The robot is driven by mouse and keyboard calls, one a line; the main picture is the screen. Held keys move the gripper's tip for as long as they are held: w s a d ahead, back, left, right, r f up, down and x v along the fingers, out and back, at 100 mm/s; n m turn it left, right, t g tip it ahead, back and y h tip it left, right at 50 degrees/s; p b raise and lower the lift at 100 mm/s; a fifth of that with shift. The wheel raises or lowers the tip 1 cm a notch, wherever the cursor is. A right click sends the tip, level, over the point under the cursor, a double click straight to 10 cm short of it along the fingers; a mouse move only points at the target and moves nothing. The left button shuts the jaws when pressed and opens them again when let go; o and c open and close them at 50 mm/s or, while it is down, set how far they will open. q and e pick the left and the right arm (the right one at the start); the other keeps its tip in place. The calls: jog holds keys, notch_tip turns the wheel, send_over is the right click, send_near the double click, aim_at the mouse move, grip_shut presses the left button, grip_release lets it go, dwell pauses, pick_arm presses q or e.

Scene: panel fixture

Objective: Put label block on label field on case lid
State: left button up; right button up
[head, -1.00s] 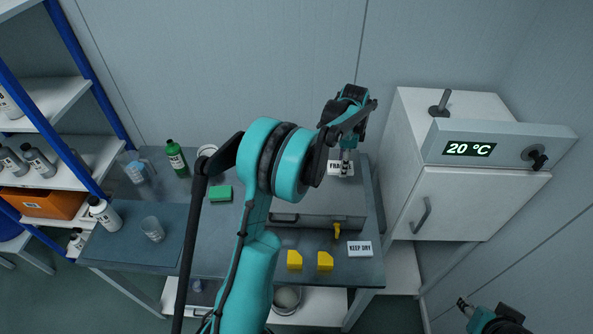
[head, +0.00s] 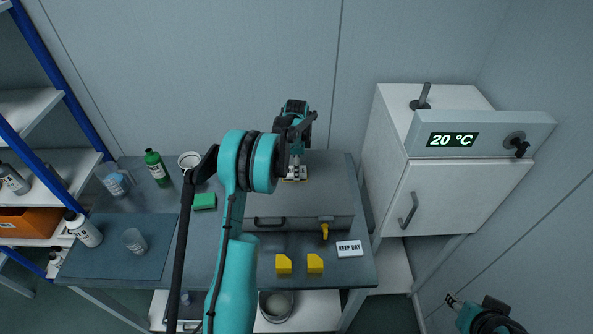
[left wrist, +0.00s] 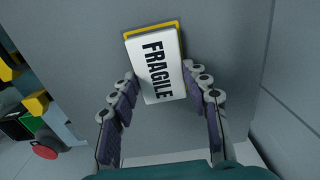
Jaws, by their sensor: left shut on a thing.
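The white label block reading FRAGILE (left wrist: 158,72) is between the fingers of my left gripper (left wrist: 165,88), which is shut on it. The left gripper also shows in the head view (head: 295,174), over the back of the grey case lid (head: 325,195). In the left wrist view the yellow-edged label field (left wrist: 181,42) shows along the block's top and right edges; the block covers most of it. I cannot tell whether the block touches the lid (left wrist: 225,45). My right gripper (head: 452,300) is at the lower right, away from the table, its jaws too small to judge.
A white KEEP DRY block (head: 349,249) and two yellow blocks (head: 283,264) lie in front of the case. A yellow latch (head: 324,229) is on its front. A white cabinet (head: 465,195) stands at right. Bottles, a beaker (head: 135,241) and a green sponge (head: 204,201) are at left.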

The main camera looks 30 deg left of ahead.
pick_arm(q)
jog(key=shift+f, duration=0.35)
jog(key=shift+f, duration=0.15)
jog(key=o, duration=0.8)
jog(key=shift+o, duration=0.2)
